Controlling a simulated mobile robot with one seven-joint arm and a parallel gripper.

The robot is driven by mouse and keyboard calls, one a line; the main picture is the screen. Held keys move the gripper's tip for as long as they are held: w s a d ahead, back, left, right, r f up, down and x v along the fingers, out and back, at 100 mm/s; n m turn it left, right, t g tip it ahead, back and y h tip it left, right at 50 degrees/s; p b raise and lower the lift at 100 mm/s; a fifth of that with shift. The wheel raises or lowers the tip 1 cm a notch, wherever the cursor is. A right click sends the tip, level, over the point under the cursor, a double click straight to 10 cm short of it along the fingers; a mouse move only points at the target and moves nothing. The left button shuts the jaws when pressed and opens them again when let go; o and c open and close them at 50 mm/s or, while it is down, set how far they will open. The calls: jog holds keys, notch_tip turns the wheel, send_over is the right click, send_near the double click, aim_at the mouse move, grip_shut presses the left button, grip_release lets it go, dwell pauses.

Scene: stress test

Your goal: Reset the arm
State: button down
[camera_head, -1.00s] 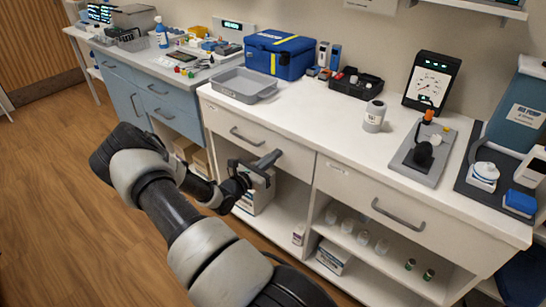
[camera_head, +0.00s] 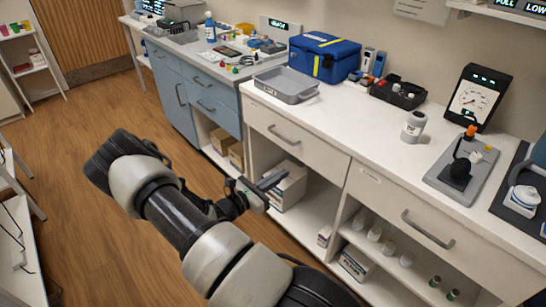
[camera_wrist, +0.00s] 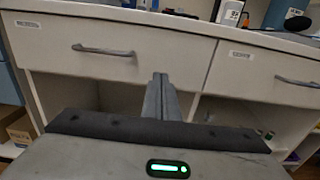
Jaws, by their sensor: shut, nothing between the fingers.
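My gripper (camera_head: 268,185) is in front of the white counter, below the level of its top, close to the open shelf bay under the left drawer. My arm is folded, reaching from the bottom of the head view up to an elbow at the left and back to the right. In the wrist view my gripper (camera_wrist: 160,82) has its two fingers together, pointing at the drawer fronts, with nothing between them. The left drawer (camera_wrist: 120,52) and right drawer (camera_wrist: 262,78) both look closed. I cannot tell the exact gap between fingertips and counter front.
Wooden floor (camera_head: 75,190) lies open at left.

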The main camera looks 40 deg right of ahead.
jog(key=shift+a, duration=0.1)
jog(key=s+a+r+m+t+y, duration=0.2)
jog(key=s+a+r+m+y, duration=0.35)
jog(key=a+r, duration=0.5)
jog(key=s+a+r+m+t+y, duration=0.1)
jog(key=s+a+r+m+y, duration=0.5)
jog(key=a+r, duration=0.45)
jog(key=s+a+r+m+t+y, duration=0.2)
jog(key=s+a+r+m+y, duration=0.2)
jog(key=a+r+m+y, duration=0.45)
notch_tip(320, 180, up, 21)
jog(key=a+n+h+p, duration=0.1)
jog(key=a+h+p, duration=0.1)
jog(key=p, duration=1.8)
jog(key=shift+w+a+f+n, duration=0.15)
jog(key=shift+a+n, duration=0.1)
jog(key=shift+n, duration=0.05)
